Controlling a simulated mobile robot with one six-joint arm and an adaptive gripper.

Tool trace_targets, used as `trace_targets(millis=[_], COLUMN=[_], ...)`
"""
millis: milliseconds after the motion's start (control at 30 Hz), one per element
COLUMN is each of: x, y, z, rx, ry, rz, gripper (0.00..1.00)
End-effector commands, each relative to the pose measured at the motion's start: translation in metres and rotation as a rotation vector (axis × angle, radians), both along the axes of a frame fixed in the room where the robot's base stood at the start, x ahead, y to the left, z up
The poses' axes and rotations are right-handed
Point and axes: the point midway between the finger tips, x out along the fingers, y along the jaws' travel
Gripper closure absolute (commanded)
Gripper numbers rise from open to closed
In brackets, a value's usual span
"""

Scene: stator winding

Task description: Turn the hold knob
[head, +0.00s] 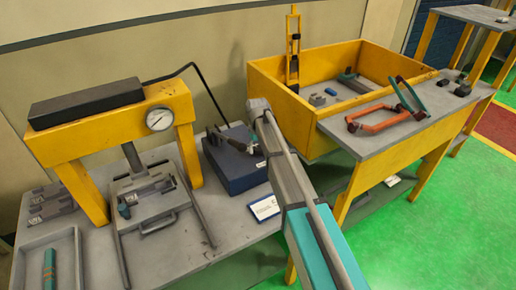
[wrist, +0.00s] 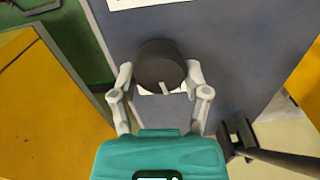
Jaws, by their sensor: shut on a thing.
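The hold knob (wrist: 160,64) is a dark, round knob with a light pointer mark, on a dark blue-grey box. In the wrist view my gripper (wrist: 160,84) has one finger on each side of the knob and is shut on it. In the head view the blue box (head: 230,170) stands on the grey bench. My gripper (head: 250,145) is at the box, small and partly hidden by my own arm. The knob cannot be made out in the head view.
A yellow press frame (head: 185,120) with a round gauge (head: 160,118) stands left of the box. A yellow bin (head: 290,112) stands to the right, beside a grey shelf holding an orange frame (head: 376,120).

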Motion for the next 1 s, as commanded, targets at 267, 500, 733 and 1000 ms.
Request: trace_targets(millis=[267,500,733,1000], x=[0.001,0.001,0.0011,0.0007], y=[-0.0022,-0.0024,-0.0023,-0.0017], z=[-0.0001,-0.0002,-0.0001,-0.0001], rx=[-0.003,-0.003,-0.003,-0.002], ry=[-0.002,-0.002,-0.001,-0.001], rz=[-0.175,-0.208,-0.207,-0.205], gripper=[0.87,0.87,0.28,0.05])
